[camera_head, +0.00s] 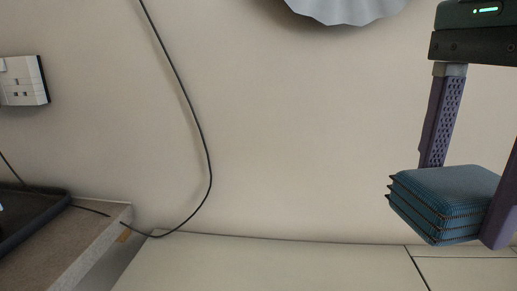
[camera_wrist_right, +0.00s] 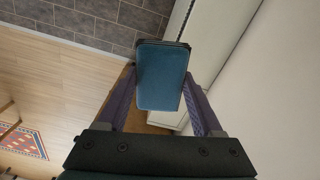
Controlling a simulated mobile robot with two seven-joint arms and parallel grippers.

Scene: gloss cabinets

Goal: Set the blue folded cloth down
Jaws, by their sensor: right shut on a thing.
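The blue folded cloth (camera_head: 445,190) is a thick stack of folded layers at the right of the head view. My right gripper (camera_head: 462,206) is shut on it, with one purple finger on each side. The cloth is held up in front of the wall, and its lower edge overlaps the pale surface (camera_head: 270,265) in the picture. I cannot tell how far above that surface it is. In the right wrist view the cloth (camera_wrist_right: 162,78) fills the space between the fingers. My left gripper is not in view.
A speckled counter (camera_head: 95,245) at the left carries a dark tray-like object (camera_head: 35,222). A black cable (camera_head: 205,150) hangs down the wall near a white socket (camera_head: 22,82). The pale surface looks bare. The wrist view shows wooden floor (camera_wrist_right: 60,80) and a patterned rug (camera_wrist_right: 22,141).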

